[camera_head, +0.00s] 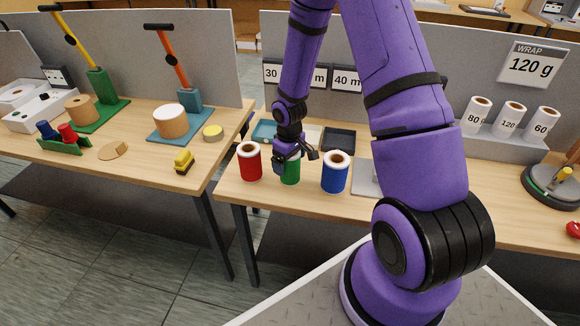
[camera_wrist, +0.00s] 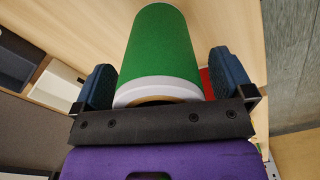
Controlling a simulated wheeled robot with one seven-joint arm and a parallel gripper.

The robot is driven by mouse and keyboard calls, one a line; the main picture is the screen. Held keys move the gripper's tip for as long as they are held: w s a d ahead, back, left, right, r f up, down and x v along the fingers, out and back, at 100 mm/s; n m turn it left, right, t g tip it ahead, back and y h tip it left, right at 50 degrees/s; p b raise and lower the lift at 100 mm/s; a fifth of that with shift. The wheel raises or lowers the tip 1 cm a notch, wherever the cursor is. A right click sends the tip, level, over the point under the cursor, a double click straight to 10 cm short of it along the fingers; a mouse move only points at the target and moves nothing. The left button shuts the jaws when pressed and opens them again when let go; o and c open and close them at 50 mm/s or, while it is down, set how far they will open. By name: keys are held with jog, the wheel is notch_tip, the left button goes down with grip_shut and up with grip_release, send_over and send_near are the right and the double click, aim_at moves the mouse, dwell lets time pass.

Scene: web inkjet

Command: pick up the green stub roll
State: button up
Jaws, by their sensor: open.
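The green stub roll (camera_head: 290,172) stands upright on the wooden table between the red roll and the blue roll. My gripper (camera_head: 293,156) is over its top, hiding its upper end in the head view. In the wrist view the green stub roll (camera_wrist: 160,45) lies between the two dark blue finger pads of my gripper (camera_wrist: 163,80). The fingers are spread, one on each side of the roll, with a visible gap at least on the left. The roll's white end and brown core face my gripper.
The red roll (camera_head: 250,161) stands close on the left and the blue roll (camera_head: 335,172) on the right. Behind are a teal tray (camera_head: 264,131) and a dark tray (camera_head: 339,139). A grey panel (camera_head: 330,105) rises behind the table. A grey plate (camera_head: 366,178) lies right of the blue roll.

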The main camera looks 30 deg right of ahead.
jog(key=c, duration=1.1)
jog(key=shift+r, duration=0.1)
